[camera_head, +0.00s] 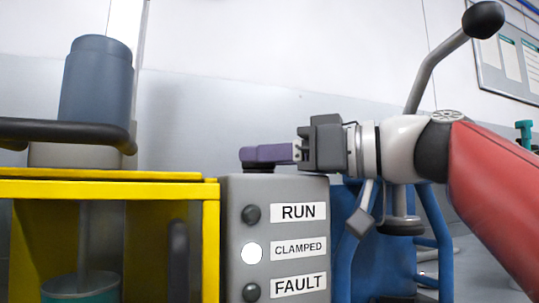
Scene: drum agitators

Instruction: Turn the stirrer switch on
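A grey control box (236,231) stands in the middle of the head view. A purple lever (266,154), which looks like the stirrer switch, lies level above its top on a dark base (257,168). My gripper (299,148) comes in from the right, level with the lever, and its finger end meets or overlaps the lever's right end. I cannot tell whether the fingers close on it. On the box front, the CLAMPED lamp (251,253) is bright white. The RUN lamp (251,214) and FAULT lamp (251,292) are dark.
A yellow frame (211,245) stands left of the box, with a blue-grey motor (97,80) above it and a shaft down to a teal drum (82,288). A dark bar (60,131) crosses before the motor. A blue frame (344,240) stands right, behind my arm.

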